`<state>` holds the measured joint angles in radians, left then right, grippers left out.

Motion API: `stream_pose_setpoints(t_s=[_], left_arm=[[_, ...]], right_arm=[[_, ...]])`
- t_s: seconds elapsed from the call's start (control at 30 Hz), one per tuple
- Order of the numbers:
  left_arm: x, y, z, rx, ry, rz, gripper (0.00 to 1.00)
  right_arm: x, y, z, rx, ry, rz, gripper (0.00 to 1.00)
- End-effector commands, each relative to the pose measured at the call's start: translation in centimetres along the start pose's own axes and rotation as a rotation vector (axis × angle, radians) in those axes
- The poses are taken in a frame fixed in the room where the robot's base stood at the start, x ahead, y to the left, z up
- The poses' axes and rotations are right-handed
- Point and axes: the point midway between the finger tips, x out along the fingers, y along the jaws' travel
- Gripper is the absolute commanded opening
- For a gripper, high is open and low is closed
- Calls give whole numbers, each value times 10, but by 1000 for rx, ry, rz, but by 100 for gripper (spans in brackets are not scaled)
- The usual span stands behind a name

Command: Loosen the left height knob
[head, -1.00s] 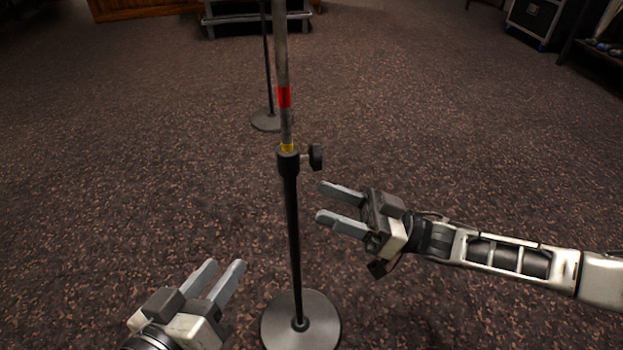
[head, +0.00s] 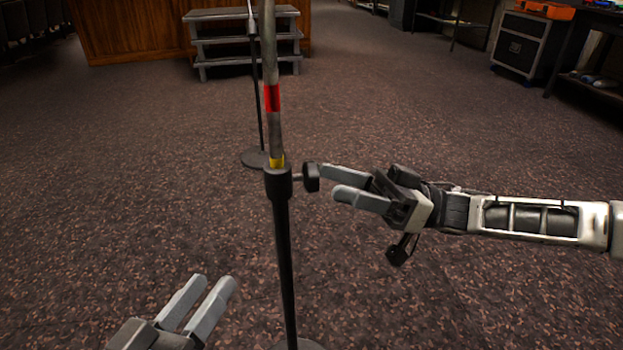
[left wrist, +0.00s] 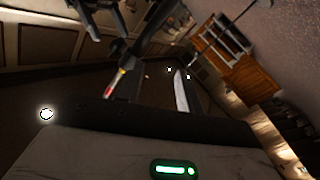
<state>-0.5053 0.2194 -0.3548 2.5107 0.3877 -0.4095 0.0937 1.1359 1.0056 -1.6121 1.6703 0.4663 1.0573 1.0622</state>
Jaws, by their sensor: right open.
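A near stand has a black lower tube (head: 284,255) and a grey upper rod (head: 269,65) with red and yellow bands. Its black height knob (head: 311,177) sticks out to the right of the collar (head: 278,183). My right gripper (head: 331,182) is open, its fingertips just right of the knob and pointing at it. I cannot tell whether the upper finger touches the knob. My left gripper (head: 212,283) is open and empty, low and left of the stand. The banded rod (left wrist: 117,82) also shows tilted in the left wrist view.
A second stand (head: 254,159) stands farther back on the carpet. Grey steps (head: 245,42) and a wooden desk front (head: 130,35) are behind it. A black case (head: 522,45) is at the back right. The carpet around the near stand is clear.

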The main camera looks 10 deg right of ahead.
Motion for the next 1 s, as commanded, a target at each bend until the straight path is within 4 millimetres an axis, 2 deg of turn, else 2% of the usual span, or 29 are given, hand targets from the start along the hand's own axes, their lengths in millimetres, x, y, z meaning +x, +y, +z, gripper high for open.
stream_pose_setpoints(t_s=[0.1, 0.3, 0.67, 0.73, 0.83, 0.87, 1.0], left_arm=[[3, -1, -7, 55, 48, 13, 36], [6, 0, -17, 114, 103, 26, 36], [6, 0, -21, 132, 118, 29, 36], [6, 0, -21, 132, 118, 29, 36], [6, 0, -21, 132, 118, 29, 36], [6, 0, -21, 132, 118, 29, 36], [6, 1, -21, 131, 118, 30, 36]], right_arm=[[22, 0, 2, -1, 0, -4, 59], [44, 0, 1, -1, 0, 0, 59], [50, 0, 0, 0, 0, 1, 59], [50, 0, 0, 0, 0, 1, 45], [50, 0, 0, 0, 0, 1, 17], [50, 0, 0, 0, 0, 1, 14], [50, 0, 0, -9, 0, -3, 14]])
